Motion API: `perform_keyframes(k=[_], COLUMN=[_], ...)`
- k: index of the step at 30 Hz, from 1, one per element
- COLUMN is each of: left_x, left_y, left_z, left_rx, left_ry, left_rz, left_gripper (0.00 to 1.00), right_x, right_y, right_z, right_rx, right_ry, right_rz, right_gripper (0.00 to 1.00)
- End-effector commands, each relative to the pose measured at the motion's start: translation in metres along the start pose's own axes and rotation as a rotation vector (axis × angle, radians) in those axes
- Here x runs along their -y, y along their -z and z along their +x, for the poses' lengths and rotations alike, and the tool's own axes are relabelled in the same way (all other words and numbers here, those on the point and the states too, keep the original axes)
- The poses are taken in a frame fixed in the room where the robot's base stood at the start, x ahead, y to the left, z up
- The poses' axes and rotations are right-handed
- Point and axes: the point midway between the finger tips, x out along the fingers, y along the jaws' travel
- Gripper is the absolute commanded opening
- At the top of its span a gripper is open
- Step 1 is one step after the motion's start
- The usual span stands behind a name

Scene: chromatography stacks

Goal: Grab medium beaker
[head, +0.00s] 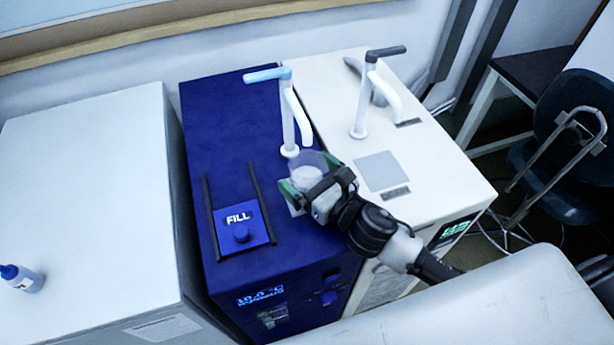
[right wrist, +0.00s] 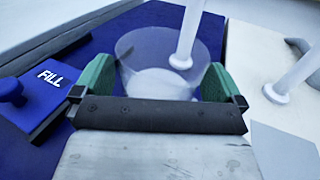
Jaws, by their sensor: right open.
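The medium beaker (head: 308,172) is a clear, see-through vessel standing on top of the blue unit, near the foot of its white spout. My right gripper (head: 303,180) is at the beaker with its green fingers apart, one on each side. In the right wrist view the beaker (right wrist: 162,65) shows between the two green fingertips of the right gripper (right wrist: 160,80). Whether the fingers touch its wall is hard to tell. My left gripper is in neither view.
The blue unit (head: 225,130) carries a FILL button panel (head: 240,228) and a spout with a light blue handle (head: 267,75). A white unit (head: 455,185) with another spout (head: 360,110) stands to its right. A small bottle (head: 22,279) is on the left white cabinet (head: 90,190).

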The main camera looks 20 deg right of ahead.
Motion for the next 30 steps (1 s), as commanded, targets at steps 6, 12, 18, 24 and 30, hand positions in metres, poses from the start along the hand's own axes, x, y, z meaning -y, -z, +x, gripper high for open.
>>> perform_keyframes(k=[6,12,18,24,30], left_x=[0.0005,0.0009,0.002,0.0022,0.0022], left_y=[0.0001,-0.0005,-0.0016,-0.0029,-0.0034], left_z=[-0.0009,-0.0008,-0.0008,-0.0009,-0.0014], left_rx=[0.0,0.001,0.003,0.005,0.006], left_ry=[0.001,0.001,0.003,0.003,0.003], left_rz=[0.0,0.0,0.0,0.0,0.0], left_gripper=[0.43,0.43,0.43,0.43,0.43], right_x=[-0.0006,-0.0004,-0.0003,-0.0004,-0.0003], right_y=[0.0005,0.0004,0.0003,-0.0005,-0.0022], right_z=[0.0048,0.0045,0.0043,0.0044,0.0044], right_rx=[-0.001,-0.001,-0.001,0.001,0.001], right_ry=[-0.001,-0.001,-0.001,-0.001,-0.001], right_rz=[-0.001,-0.001,0.0,-0.001,-0.001], right_gripper=[1.0,0.8,0.49,0.38,0.38])
